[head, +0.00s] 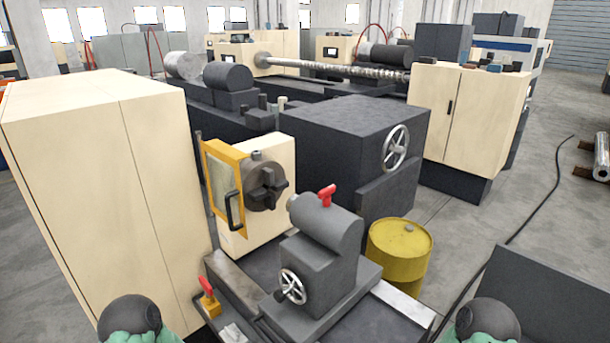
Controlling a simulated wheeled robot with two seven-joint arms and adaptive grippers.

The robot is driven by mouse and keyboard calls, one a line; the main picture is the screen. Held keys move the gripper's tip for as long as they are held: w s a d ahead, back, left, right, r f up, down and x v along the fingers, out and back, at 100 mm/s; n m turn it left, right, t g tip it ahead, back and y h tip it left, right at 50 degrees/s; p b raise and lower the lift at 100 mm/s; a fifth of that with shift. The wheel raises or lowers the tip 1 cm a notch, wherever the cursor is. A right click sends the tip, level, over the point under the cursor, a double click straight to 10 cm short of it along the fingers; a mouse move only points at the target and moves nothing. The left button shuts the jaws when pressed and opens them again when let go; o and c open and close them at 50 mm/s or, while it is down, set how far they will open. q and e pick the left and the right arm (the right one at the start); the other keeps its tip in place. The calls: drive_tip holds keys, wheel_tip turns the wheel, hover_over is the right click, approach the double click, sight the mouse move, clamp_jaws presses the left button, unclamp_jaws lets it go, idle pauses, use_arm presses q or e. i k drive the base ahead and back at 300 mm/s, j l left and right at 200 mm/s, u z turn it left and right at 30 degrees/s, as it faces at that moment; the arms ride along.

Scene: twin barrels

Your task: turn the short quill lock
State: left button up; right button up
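A short red lever (326,195) stands on top of the dark grey tailstock barrel (325,222), near its middle; it looks like the short quill lock. A second red lever (206,286) sits on a yellow block (211,304) low on the left, beside the tailstock base. A spoked handwheel (292,287) is on the tailstock's near side. Rounded dark and green parts of my two arms show at the bottom left and bottom right edges. Neither gripper's fingers are in view, and nothing of mine touches either lever.
A three-jaw chuck (266,186) with a yellow-framed guard (222,176) faces the tailstock. A tall cream cabinet (100,180) stands close on the left. A yellow barrel (398,258) stands right of the tailstock. The space above the tailstock is clear.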

sight(324, 194)
drive_tip(key=i+j+u, duration=0.1)
drive_tip(key=u, duration=0.4)
drive_tip(key=i+j+u, duration=0.2)
drive_tip(key=u, duration=0.25)
